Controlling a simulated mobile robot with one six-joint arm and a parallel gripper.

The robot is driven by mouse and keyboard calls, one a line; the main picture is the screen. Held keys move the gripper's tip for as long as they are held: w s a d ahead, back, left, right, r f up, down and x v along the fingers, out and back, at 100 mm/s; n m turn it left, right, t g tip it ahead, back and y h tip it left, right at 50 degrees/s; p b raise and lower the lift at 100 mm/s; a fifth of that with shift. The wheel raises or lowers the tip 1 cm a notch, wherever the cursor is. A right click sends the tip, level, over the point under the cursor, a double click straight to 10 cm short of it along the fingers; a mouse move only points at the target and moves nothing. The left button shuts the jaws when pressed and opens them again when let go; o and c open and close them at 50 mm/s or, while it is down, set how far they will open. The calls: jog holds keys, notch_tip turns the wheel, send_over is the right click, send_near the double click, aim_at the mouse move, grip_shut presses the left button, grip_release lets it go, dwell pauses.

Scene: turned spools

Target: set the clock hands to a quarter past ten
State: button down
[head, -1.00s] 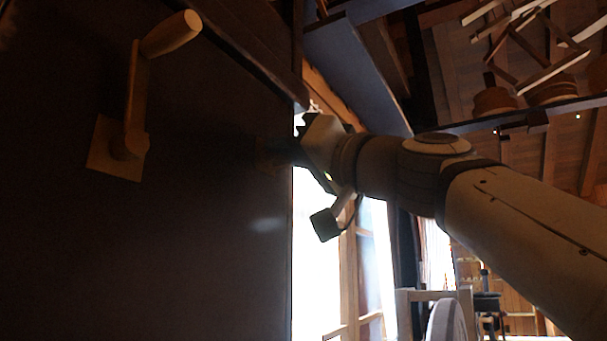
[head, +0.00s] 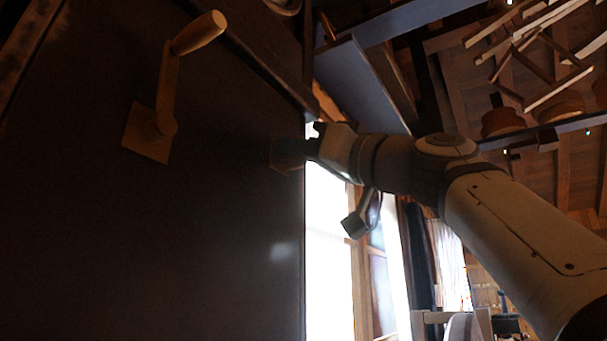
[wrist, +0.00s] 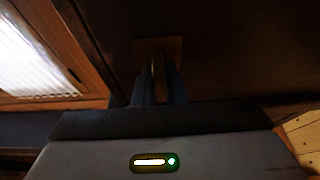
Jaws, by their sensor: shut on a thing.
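No clock face or clock hands can be made out in either view. A dark upright panel (head: 220,230) fills the left of the head view. My gripper (head: 303,152) is at the panel's right edge, by a small wooden plate (head: 284,157). In the wrist view my gripper (wrist: 160,84) is shut on a narrow wooden piece (wrist: 158,66) standing out from that square plate (wrist: 172,46). The far end of this piece is hidden between the fingers. A wooden crank (head: 167,88) with a rounded grip sits on another square plate at the panel's upper left.
A bright window (head: 330,250) lies right of the panel's edge. A dark beam (head: 360,80) and a shelf with turned wooden pieces (head: 502,121) are overhead. A chair-like frame (head: 440,318) stands low at the right. The panel's lower part is bare.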

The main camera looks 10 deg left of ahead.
dwell(0.3)
jog(key=c, duration=1.5)
grip_release()
jog(key=shift+c, duration=0.2)
jog(key=shift+d+f+b, duration=0.3)
jog(key=shift+d+b, duration=0.1)
jog(key=b+v, duration=0.3)
jog(key=v, duration=0.4)
jog(key=shift+r, duration=0.15)
